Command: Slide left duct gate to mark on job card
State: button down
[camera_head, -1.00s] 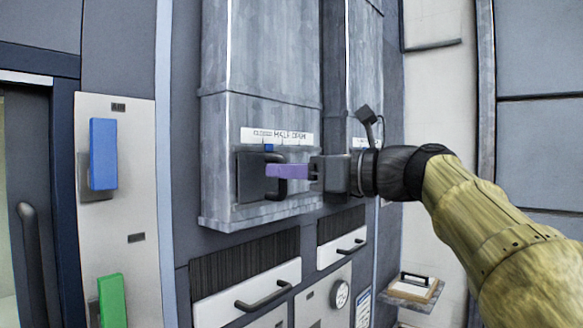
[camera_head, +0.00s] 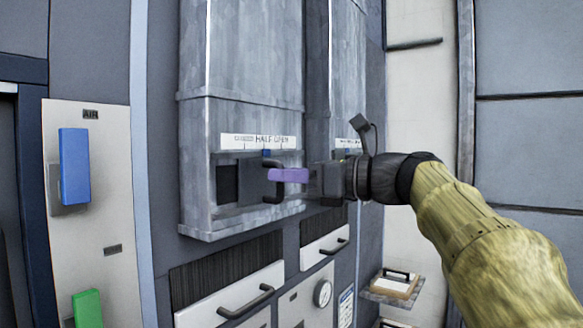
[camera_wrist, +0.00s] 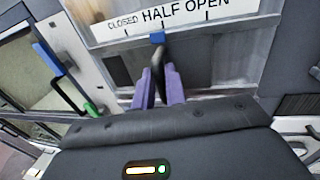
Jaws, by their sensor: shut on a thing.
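The left duct gate (camera_head: 250,182) is a grey sliding plate in the front of the left duct (camera_head: 240,60), with a dark upright handle (camera_head: 268,192). My gripper (camera_head: 272,175) has purple fingers shut on this handle; the wrist view shows them (camera_wrist: 160,78) around it. A dark opening (camera_head: 228,184) shows left of the plate. Above is a white scale label (camera_head: 258,141) reading CLOSED, HALF, OPEN. The gate's blue pointer (camera_wrist: 157,38) stands close to the middle tick, under HALF. A clipboard (camera_head: 398,280), possibly the job card, lies on a small shelf; its writing is unreadable.
A second duct (camera_head: 330,80) with its own label stands just right, partly behind my gripper. Below are drawers with dark handles (camera_head: 241,303) and a round gauge (camera_head: 322,293). A panel on the left carries a blue (camera_head: 74,166) and a green (camera_head: 87,308) block.

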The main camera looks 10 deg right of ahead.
jog(key=shift+w+d, duration=0.2)
jog(key=shift+w, duration=0.05)
jog(key=c, duration=1.4)
grip_release()
jog(key=shift+c, duration=0.2)
jog(key=b+v, duration=0.3)
jog(key=v, duration=1.4)
jog(key=shift+d+b, duration=0.25)
jog(key=shift+b, duration=0.05)
